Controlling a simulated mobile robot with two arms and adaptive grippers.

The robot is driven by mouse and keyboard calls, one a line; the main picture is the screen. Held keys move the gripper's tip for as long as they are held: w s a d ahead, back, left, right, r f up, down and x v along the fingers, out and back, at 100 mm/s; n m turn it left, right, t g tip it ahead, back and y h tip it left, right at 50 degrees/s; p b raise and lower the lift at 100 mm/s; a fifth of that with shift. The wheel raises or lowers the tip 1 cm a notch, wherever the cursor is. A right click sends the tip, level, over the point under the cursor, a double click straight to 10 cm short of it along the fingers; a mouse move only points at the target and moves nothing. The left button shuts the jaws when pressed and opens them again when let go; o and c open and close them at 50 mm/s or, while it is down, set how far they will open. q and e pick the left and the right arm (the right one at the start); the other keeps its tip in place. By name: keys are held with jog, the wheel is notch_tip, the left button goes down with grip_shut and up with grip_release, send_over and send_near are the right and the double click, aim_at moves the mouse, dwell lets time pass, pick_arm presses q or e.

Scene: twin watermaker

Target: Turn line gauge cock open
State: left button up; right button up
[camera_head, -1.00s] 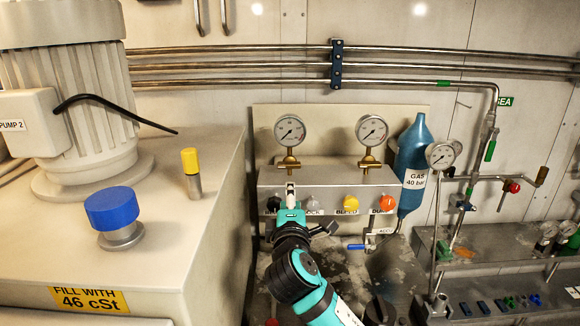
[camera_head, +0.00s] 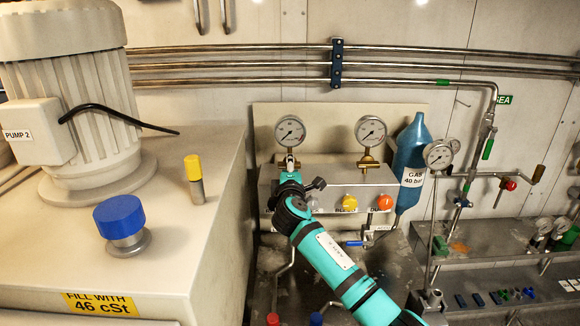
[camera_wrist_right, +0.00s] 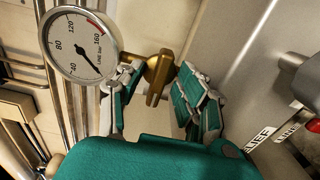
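The left panel gauge (camera_head: 290,131) is a round white dial on a brass cock; it also shows large in the right wrist view (camera_wrist_right: 79,45), its face reading "Line bar". The brass cock (camera_wrist_right: 160,72) has a short bar handle. My right gripper (camera_wrist_right: 160,92) is open, with one finger on each side of the cock. The fingertips are very close to the brass; I cannot tell whether they touch it. In the head view my right gripper (camera_head: 290,164) hides most of this cock. My left gripper is not in view.
A second gauge (camera_head: 370,131) on a brass cock stands to the right. Below are yellow (camera_head: 349,203) and orange (camera_head: 385,202) knobs. A blue gas bottle (camera_head: 412,160) stands right of the panel. Steel pipes (camera_head: 250,66) run along the wall above.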

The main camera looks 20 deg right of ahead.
jog(key=shift+c, duration=0.3)
grip_shut()
jog(key=shift+f+m+b, duration=0.25)
jog(key=shift+m+b, duration=0.65)
jog(key=shift+b, duration=0.3)
jog(key=m+b, duration=0.8)
jog(key=m, duration=0.2)
jog(key=shift+m+b, duration=0.35)
jog(key=shift+m, duration=0.05)
jog(key=shift+m+b, duration=0.6)
jog(key=shift+m, duration=0.6)
jog(key=shift+r+m+b, duration=0.1)
jog(key=shift+m+b, duration=0.35)
jog(key=shift+m, duration=0.95)
